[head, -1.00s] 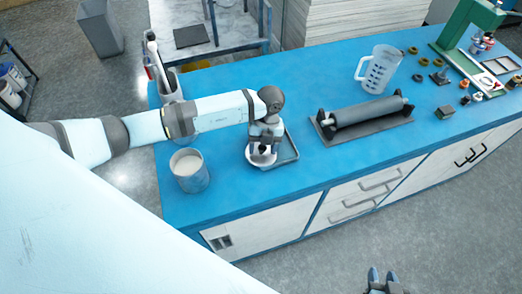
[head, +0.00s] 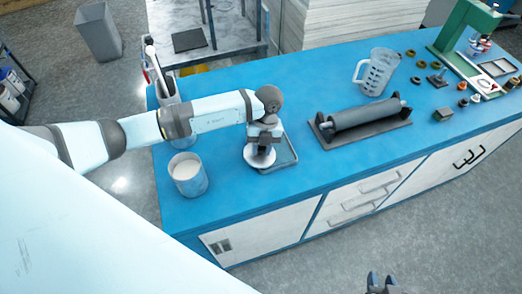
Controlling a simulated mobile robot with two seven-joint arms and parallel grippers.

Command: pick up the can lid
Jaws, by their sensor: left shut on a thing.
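The can lid (head: 261,159) is a pale round disc at the front left of a small grey tray (head: 289,152) on the blue bench. My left gripper (head: 262,148) comes down over the lid from above and is shut on it. The fingertips and the far part of the lid are partly hidden by the gripper. An open can (head: 188,175) with whitish contents stands to the left of the tray. My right gripper (head: 382,284) shows only in part at the bottom edge, away from the bench; its jaw opening is unclear.
A dark roller on a stand (head: 362,120) lies right of the tray. A clear jug (head: 376,72) stands behind it. A container of tools (head: 170,92) stands at the back left. A green press (head: 470,40) and small parts fill the far right. The front middle of the bench is clear.

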